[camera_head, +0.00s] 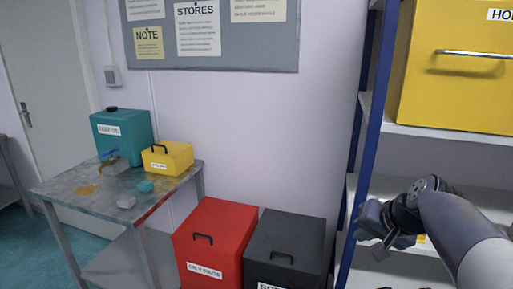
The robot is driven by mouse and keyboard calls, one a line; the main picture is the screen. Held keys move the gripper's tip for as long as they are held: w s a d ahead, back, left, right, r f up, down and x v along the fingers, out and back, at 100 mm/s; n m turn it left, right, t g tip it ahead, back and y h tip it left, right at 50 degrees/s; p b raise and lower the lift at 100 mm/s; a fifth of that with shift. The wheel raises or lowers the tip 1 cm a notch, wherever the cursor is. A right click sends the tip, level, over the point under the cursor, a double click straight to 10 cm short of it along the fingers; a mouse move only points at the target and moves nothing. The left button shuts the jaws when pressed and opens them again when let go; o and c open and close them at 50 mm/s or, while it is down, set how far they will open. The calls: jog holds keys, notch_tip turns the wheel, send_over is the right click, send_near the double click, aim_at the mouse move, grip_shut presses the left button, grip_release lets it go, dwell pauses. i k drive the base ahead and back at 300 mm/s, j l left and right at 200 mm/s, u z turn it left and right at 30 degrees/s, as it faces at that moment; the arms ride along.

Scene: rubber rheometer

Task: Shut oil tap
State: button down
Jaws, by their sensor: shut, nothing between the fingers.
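A teal oil container (122,134) with a dark cap and a white label stands at the back left of a worn metal table (65,192). A small tap with a blue handle (108,154) shows at its lower front. The tap is too small to tell its handle's setting clearly. My gripper (378,250) is at the right, in front of the shelf rack, far from the tap. It is shut and empty.
An orange-brown patch (83,190) marks the table top. A red bin (214,235) and dark bin (290,245) stand between table and shelf rack (365,130).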

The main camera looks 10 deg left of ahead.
aim_at(110, 152)
jog(key=j, duration=0.65)
jog(key=i+j, duration=0.15)
jog(key=j, duration=0.45)
jog(key=j+u, duration=0.1)
jog(key=j, duration=0.55)
jog(key=i+j, duration=0.15)
jog(key=j, duration=0.45)
jog(key=i+j, duration=0.2)
jog(key=j, duration=0.2)
jog(key=i+j, duration=0.2)
jog(key=j, duration=0.25)
jog(key=i+j+u, duration=0.1)
jog(key=j, duration=0.3)
jog(key=i+j, duration=0.55)
jog(key=j, duration=0.25)
